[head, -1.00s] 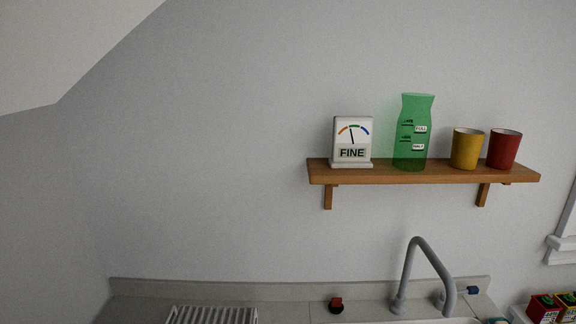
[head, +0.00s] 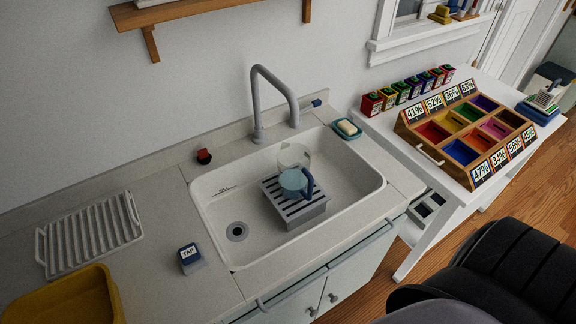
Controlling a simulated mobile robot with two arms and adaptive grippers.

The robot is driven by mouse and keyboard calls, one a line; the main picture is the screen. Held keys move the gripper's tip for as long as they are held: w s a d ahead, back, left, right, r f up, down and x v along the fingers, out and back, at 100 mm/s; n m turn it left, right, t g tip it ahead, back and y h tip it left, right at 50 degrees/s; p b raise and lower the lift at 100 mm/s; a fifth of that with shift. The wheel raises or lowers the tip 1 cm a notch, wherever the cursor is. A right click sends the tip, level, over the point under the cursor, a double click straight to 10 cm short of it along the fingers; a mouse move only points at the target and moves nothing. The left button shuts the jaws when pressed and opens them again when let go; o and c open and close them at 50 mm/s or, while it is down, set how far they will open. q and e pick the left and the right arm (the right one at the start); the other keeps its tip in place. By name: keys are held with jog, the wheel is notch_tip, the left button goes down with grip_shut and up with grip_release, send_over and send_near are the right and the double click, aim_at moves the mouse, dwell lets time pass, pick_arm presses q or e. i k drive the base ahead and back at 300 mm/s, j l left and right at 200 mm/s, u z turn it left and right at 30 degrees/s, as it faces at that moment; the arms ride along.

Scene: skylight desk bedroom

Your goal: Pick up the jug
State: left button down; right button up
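A clear jug (head: 294,159) with a blue handle stands upright in the sink in the head view. It holds some pale blue liquid or has a blue lower part; I cannot tell which. It sits on a grey slatted stand (head: 299,214) inside the white sink basin (head: 218,190). The handle is on the jug's right, front side. The tap's spout ends above and near the jug. Neither of my grippers shows in the head view.
The grey faucet (head: 257,100) arches behind the jug. A soap dish (head: 346,128) sits at the sink's back right corner. A dish rack (head: 90,235), a yellow tub (head: 66,300) and a "TAP" block (head: 190,259) are on the left. A dark chair (head: 510,262) stands at right.

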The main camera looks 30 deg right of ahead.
aim_at(295, 179)
jog(key=i+j+u, duration=0.1)
jog(key=u, duration=0.9)
jog(key=z, duration=2.2)
jog(key=k+j, duration=0.05)
